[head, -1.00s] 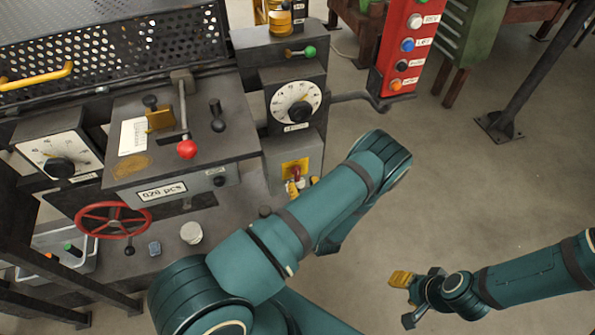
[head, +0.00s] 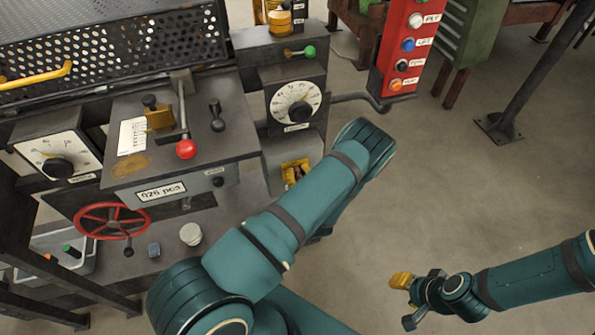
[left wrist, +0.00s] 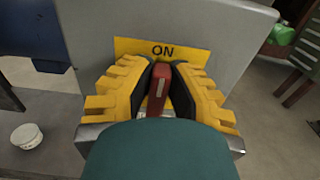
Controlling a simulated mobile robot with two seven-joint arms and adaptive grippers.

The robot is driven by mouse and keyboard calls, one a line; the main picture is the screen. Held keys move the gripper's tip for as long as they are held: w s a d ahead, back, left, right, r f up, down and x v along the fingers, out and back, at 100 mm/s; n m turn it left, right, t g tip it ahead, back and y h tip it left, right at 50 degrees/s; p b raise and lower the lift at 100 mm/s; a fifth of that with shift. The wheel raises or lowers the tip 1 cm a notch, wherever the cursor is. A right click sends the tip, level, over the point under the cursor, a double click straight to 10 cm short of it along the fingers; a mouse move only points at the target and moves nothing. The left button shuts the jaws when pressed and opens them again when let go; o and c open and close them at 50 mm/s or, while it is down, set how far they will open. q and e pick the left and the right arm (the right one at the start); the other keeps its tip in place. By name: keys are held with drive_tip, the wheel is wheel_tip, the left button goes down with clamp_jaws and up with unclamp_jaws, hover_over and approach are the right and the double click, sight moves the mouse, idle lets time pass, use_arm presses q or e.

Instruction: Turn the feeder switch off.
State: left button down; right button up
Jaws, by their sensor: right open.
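The feeder switch (left wrist: 160,92) is a red lever on a yellow plate (left wrist: 130,47) marked ON, seen in the left wrist view. My left gripper (left wrist: 162,76) has its yellow fingers on both sides of the lever, with the dark pads against it near the tips. My right gripper (head: 405,300) is open and empty over the floor at lower right.
Above the switch is a dial (head: 296,101) with a green-knobbed lever (head: 309,51). A console with a red-balled lever (head: 185,149) and a red handwheel (head: 112,220) stand left. A red button panel (head: 402,50) hangs right. Floor at right is mostly clear.

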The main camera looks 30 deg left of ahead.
idle(0.4)
use_arm(q)
drive_tip(key=shift+s+a+f+n, duration=0.25)
drive_tip(key=shift+f+n, duration=0.05)
drive_tip(key=shift+n, duration=2.65)
drive_tip(key=shift+s+a+f+n, duration=0.2)
drive_tip(key=shift+f+n, duration=0.15)
drive_tip(key=shift+n, duration=2.65)
drive_tip(key=shift+s+a+f+n, duration=0.25)
drive_tip(key=shift+f+n, duration=0.05)
drive_tip(key=shift+n, duration=2.65)
drive_tip(key=c, duration=0.9)
unclamp_jaws()
drive_tip(key=shift+d, duration=0.1)
